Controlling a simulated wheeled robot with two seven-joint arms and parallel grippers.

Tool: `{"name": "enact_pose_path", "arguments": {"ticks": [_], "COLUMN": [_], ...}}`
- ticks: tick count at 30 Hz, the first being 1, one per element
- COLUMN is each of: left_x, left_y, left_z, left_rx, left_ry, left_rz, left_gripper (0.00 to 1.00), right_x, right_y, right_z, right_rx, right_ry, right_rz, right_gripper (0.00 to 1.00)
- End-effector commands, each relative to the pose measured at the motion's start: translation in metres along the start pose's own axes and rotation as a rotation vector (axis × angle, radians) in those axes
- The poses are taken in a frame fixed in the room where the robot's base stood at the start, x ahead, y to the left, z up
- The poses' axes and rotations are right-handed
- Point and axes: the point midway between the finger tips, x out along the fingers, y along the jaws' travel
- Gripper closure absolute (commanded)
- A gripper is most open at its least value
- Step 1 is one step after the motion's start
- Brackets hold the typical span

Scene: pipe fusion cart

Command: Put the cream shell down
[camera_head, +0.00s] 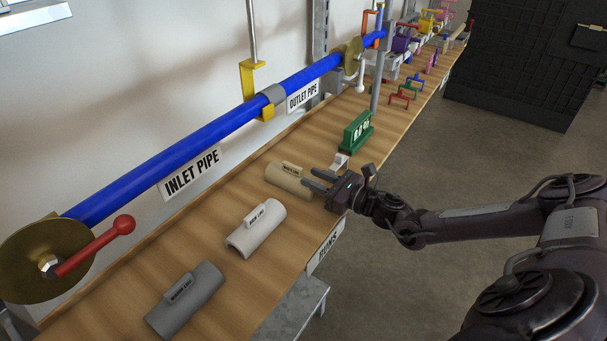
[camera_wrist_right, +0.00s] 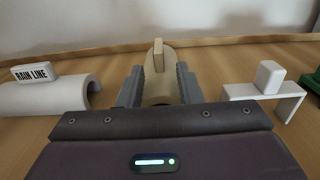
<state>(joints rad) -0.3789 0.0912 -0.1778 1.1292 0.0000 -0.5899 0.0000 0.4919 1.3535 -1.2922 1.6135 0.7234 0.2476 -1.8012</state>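The cream shell (camera_head: 284,180) lies on the wooden bench, with its labelled handle on top. My right gripper (camera_head: 313,179) is at its right end, low over the bench, with its fingers pointing at it. In the right wrist view the shell (camera_wrist_right: 159,90) shows between the two spread fingers, its handle upright with gaps on both sides. The right gripper (camera_wrist_right: 158,82) is open and not closed on the handle. The wrist body hides the near part of the shell. My left gripper is not in view.
A white shell (camera_head: 256,228) and a grey shell (camera_head: 185,299) lie nearer on the bench (camera_head: 225,199). A small white bracket (camera_head: 340,162) and a green block (camera_head: 357,131) stand beyond the gripper. The blue pipe (camera_head: 215,130) runs along the wall, with a red-handled valve (camera_head: 96,244).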

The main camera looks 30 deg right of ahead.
Motion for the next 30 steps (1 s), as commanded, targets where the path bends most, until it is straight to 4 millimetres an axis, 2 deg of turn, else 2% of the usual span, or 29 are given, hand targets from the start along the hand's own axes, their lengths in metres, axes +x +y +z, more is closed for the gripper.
{"name": "enact_pose_path", "arguments": {"ticks": [1, 6, 12, 30], "left_x": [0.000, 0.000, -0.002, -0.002], "left_y": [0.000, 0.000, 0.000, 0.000], "left_z": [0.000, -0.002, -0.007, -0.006], "left_rx": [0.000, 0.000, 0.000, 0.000], "left_ry": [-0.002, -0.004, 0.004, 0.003], "left_rz": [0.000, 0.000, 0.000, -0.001], "left_gripper": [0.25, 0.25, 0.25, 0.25], "right_x": [-0.013, -0.048, -0.071, -0.075], "right_y": [0.000, 0.000, 0.001, 0.001], "right_z": [-0.002, -0.001, -0.001, 0.000], "right_rx": [0.000, 0.000, 0.001, 0.001], "right_ry": [0.006, 0.005, 0.003, 0.000], "right_rz": [0.000, 0.001, 0.002, 0.002], "right_gripper": [0.68, 0.68, 0.68, 0.68]}}
